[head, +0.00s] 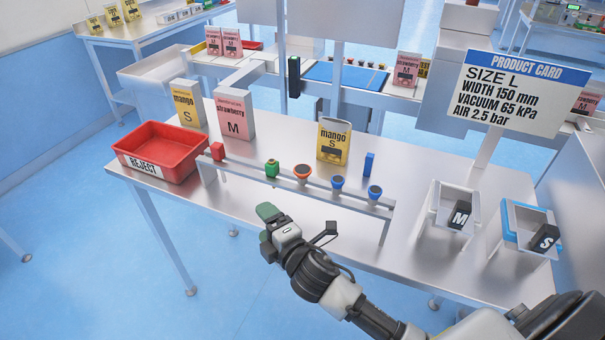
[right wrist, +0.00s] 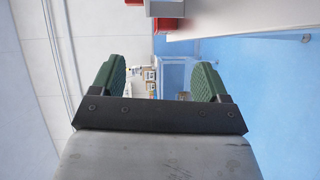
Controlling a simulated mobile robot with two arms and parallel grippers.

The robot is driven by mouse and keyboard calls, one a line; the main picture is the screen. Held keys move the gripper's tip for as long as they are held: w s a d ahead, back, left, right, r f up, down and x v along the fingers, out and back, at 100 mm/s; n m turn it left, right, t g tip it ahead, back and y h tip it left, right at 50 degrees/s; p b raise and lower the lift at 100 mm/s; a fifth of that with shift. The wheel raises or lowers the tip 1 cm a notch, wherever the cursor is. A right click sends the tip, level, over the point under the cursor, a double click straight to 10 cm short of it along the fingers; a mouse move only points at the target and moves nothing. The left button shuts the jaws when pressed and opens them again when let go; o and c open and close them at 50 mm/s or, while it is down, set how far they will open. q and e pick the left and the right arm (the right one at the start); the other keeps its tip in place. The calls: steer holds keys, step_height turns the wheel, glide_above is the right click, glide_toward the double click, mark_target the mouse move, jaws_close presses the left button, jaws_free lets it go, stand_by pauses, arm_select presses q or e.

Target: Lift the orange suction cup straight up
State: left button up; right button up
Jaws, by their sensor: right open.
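The orange suction cup (head: 303,172) sits on the raised metal rail (head: 260,176) on the table, between a green fitting (head: 272,168) and a blue cup (head: 337,184). My right gripper (head: 266,225) is in front of the rail and to the left of the orange cup, clear of it. Its green fingers stand apart in the right wrist view (right wrist: 156,82), with nothing between them. The orange cup cannot be made out in that view. My left gripper is not in view.
A red REJECT bin (head: 180,136) stands at the left. Mango (head: 334,141) and strawberry (head: 233,113) pouches stand behind. M (head: 436,213) and S (head: 510,222) holders are right.

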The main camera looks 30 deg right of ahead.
steer(key=w+a+r+n+y, duration=0.3)
steer(key=a+r+n+y, duration=0.45)
steer(key=n, duration=0.55)
step_height(320, 180, up, 7)
steer(key=m+g+h, duration=1.1)
steer(key=m+g, duration=0.4)
steer(key=m, duration=1.8)
glide_above(303, 170)
steer(key=s, duration=0.1)
steer(key=shift+s+d+r, duration=0.15)
steer(key=shift+s, duration=0.05)
steer(key=shift+d+f+p, duration=0.25)
steer(key=shift+p, duration=0.1)
steer(key=f, duration=0.3)
steer(key=f+p, duration=0.1)
steer(key=shift+w+f, duration=0.25)
steer(key=shift+w, duration=0.15)
steer(key=shift+a+f+p, duration=0.2)
steer(key=shift+f+p, duration=0.25)
steer(key=shift+f, duration=0.15)
steer(key=f, duration=0.1)
steer(key=f+p, duration=0.1)
steer(key=f, duration=0.1)
steer(key=shift+w+a+f+p, duration=0.25)
steer(key=shift+w+f+p, duration=0.05)
steer(key=shift+w, duration=0.05)
steer(key=shift+f, duration=0.35)
